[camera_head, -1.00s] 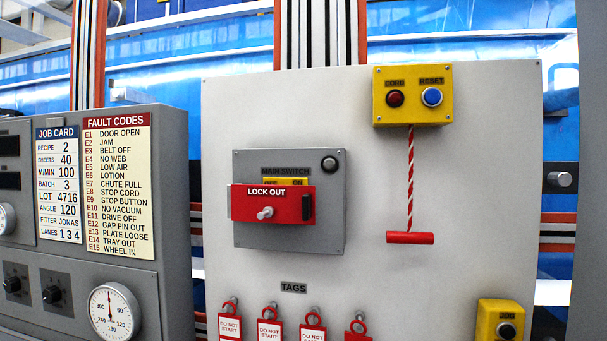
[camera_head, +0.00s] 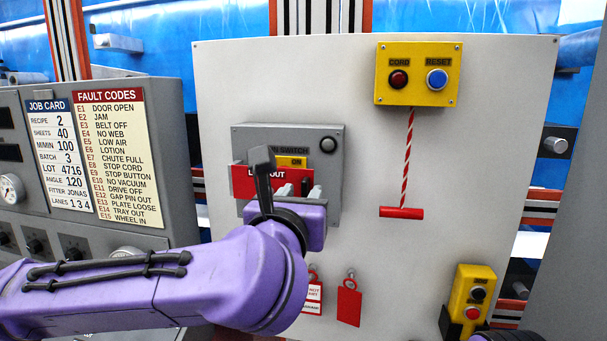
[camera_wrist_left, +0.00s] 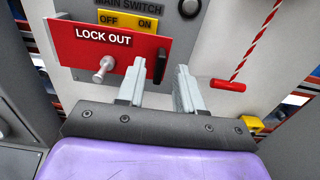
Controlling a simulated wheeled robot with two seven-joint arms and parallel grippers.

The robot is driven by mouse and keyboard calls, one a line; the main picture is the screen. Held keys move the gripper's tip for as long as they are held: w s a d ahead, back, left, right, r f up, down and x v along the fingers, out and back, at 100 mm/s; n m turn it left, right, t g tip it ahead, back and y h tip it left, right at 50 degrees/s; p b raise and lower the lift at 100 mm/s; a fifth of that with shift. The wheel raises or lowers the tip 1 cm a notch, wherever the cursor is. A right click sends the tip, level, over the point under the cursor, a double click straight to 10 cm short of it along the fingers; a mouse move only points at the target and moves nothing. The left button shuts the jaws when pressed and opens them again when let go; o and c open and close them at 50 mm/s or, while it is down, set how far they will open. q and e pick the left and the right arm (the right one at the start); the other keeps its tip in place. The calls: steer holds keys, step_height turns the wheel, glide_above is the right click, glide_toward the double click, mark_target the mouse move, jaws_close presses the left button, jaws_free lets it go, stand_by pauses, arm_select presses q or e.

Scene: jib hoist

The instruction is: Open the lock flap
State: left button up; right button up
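The lock flap is a red plate marked LOCK OUT (camera_head: 243,181) on the grey main switch box (camera_head: 335,150). In the left wrist view the red flap (camera_wrist_left: 65,42) lies across the box below the OFF/ON label, with a silver peg (camera_wrist_left: 104,69) and an upright black handle (camera_wrist_left: 160,66) at its right end. My left gripper (camera_head: 301,190) is in front of the flap's right end and hides part of it. In the left wrist view its fingers (camera_wrist_left: 161,78) are apart, with the black handle showing in the gap; contact cannot be told.
A yellow CORD/RESET box (camera_head: 418,75) with a striped cord and red pull bar (camera_head: 402,212) is right of the switch. Red tags (camera_head: 349,305) hang below. A yellow jog box (camera_head: 471,303) is at lower right. The grey panel between is clear.

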arm_select(q)
steer(key=shift+w+d, duration=0.15)
steer(key=shift+w, duration=0.75)
jaws_close()
stand_by(0.8)
